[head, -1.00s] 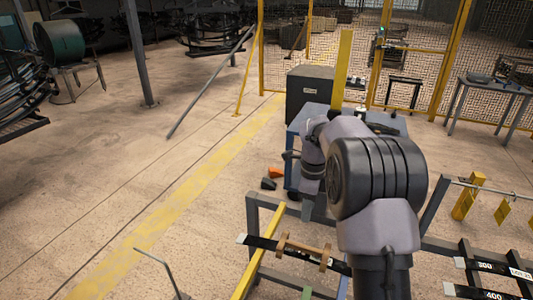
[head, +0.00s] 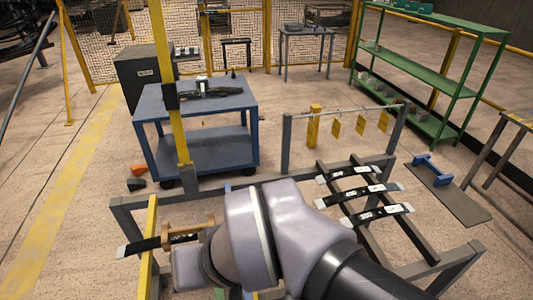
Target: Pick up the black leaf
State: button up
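Three black leaves with pale ends and white labels lie across a dark rack at the right: a far one (head: 349,172), a middle one (head: 363,191) and a near one (head: 378,213). My arm fills the lower middle of the view.
A blue cart (head: 200,172) with a dark object on top stands behind the grey frame (head: 125,205). Yellow tags (head: 335,125) hang from a rail. A green shelf (head: 430,62) stands at the back right. A blue part (head: 432,168) lies on a floor mat.

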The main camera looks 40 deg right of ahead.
aim_at(351, 222)
jog(key=z, duration=2.35)
